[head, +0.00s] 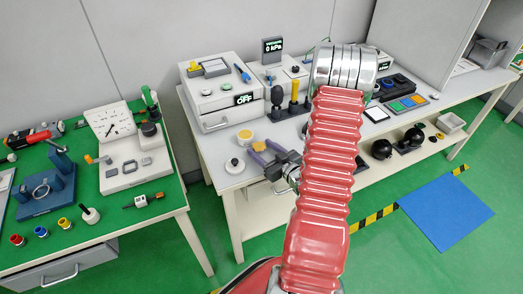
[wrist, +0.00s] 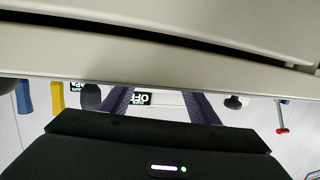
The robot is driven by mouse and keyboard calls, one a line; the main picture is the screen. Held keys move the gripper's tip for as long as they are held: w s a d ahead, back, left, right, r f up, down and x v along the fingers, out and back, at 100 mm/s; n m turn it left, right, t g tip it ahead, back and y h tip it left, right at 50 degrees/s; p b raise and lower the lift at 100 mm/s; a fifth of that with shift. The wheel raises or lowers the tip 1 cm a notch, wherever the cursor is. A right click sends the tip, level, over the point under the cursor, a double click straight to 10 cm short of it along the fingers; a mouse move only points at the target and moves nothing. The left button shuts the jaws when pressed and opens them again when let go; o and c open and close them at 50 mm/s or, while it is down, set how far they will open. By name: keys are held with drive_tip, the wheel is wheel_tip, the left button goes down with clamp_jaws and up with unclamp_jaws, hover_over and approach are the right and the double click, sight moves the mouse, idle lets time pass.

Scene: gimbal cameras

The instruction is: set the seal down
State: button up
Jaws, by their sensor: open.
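My gripper (head: 260,153) is over the front edge of the white bench, at its left part. In the wrist view its two dark fingers (wrist: 160,108) are spread apart, with nothing seen held between them. I cannot tell for sure which thing is the seal. A white round piece with a dark knob (head: 235,165) lies on the bench just left of my gripper, apart from it. A round tub with a yellow top (head: 245,137) stands just behind.
A grey box with an OFF display (head: 222,95) stands at the back of the white bench (head: 205,140). Black and yellow upright tools (head: 294,95) stand beside it. The green table (head: 110,215) at left holds a blue fixture (head: 45,192) and several small parts.

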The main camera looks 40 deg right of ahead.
drive_tip(key=v, duration=1.2)
drive_tip(key=shift+r, duration=0.15)
idle(0.7)
drive_tip(key=shift+w+d+r+n+g, duration=0.1)
drive_tip(key=shift+w+n+g, duration=0.25)
drive_tip(key=shift+w, duration=0.25)
drive_tip(key=w+g, duration=0.1)
drive_tip(key=w+r+n, duration=0.1)
drive_tip(key=w+r+g, duration=0.1)
drive_tip(key=w, duration=0.1)
drive_tip(key=shift+d+g+h, duration=0.25)
drive_tip(key=shift+g+h, duration=0.05)
drive_tip(key=shift+g, duration=0.05)
drive_tip(key=r, duration=0.1)
drive_tip(key=w+r+g, duration=0.1)
drive_tip(key=w+r+h, duration=0.1)
drive_tip(key=shift+a+r+n, duration=0.15)
drive_tip(key=shift+a+n, duration=0.1)
drive_tip(key=shift+a, duration=0.05)
drive_tip(key=s+a+r+m+g, duration=0.2)
drive_tip(key=s+a+r+g, duration=0.15)
drive_tip(key=a+r, duration=1.3)
drive_tip(key=s+a+r+n+g+y, duration=0.1)
drive_tip(key=s+a+r+g+y, duration=0.1)
drive_tip(key=s+a, duration=0.7)
drive_tip(key=a+y, duration=0.1)
drive_tip(key=a, duration=0.3)
drive_tip(key=shift+s+a, duration=0.35)
